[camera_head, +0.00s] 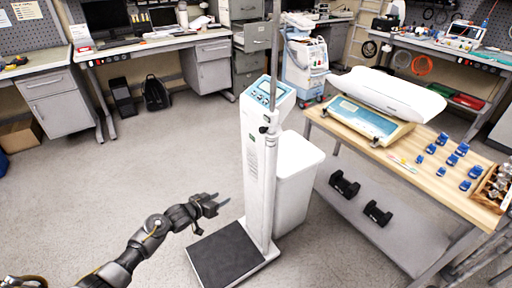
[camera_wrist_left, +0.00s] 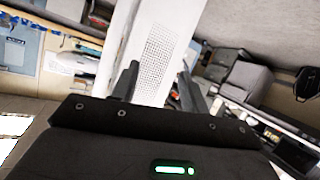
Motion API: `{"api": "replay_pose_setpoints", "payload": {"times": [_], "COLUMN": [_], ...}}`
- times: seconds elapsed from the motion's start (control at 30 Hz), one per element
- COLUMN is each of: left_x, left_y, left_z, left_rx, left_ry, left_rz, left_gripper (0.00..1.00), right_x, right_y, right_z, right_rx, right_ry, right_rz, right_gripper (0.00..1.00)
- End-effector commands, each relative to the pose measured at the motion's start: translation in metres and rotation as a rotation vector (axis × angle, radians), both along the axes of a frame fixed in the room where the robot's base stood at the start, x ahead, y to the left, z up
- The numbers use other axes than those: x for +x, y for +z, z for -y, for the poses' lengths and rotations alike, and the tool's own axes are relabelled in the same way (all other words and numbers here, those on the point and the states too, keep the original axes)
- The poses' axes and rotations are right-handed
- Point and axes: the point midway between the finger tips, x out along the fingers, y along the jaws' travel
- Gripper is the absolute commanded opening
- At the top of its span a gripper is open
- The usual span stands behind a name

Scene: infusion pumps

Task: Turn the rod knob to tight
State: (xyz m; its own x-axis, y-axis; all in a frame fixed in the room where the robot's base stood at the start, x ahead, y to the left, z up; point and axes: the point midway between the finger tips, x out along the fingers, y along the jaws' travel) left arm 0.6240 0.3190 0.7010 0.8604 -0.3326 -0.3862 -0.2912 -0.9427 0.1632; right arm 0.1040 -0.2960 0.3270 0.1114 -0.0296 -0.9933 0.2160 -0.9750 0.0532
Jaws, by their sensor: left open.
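A tall white column scale (camera_head: 257,180) with a black base platform (camera_head: 228,258) stands in the middle of the head view. A grey rod (camera_head: 275,60) rises along it, and a small black rod knob (camera_head: 263,129) sits near the top of the column's side. My left gripper (camera_head: 215,202) is open and empty, left of the column and well below the knob. In the left wrist view, the gripper's fingers (camera_wrist_left: 156,85) are apart, with the white column and its grille (camera_wrist_left: 160,50) beyond them. The knob cannot be made out there. My right gripper is not in view.
A wooden table (camera_head: 440,185) at right holds a baby scale (camera_head: 385,100) and several blue parts (camera_head: 462,149). Black dumbbells (camera_head: 344,184) lie on its lower shelf. A white bin-like box (camera_head: 300,175) stands behind the column. Open floor lies to the left.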

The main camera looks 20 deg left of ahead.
Motion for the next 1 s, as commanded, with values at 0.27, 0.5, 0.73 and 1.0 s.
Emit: {"api": "replay_pose_setpoints", "payload": {"times": [0.27,0.5,0.73,1.0], "left_x": [0.032,0.014,0.023,0.061], "left_y": [0.22,0.271,0.274,0.273], "left_z": [0.039,0.054,0.062,0.093], "left_rx": [-0.056,-0.049,-0.053,-0.052], "left_ry": [-0.271,-0.355,-0.354,-0.355], "left_rz": [0.369,0.429,0.432,0.43], "left_gripper": [0.45,0.45,0.45,0.45], "right_x": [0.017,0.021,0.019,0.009], "right_y": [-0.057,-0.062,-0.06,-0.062], "right_z": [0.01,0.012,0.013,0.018], "right_rx": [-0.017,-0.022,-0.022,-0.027], "right_ry": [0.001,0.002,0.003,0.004], "right_rz": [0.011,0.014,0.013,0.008], "right_gripper": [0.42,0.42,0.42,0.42]}}
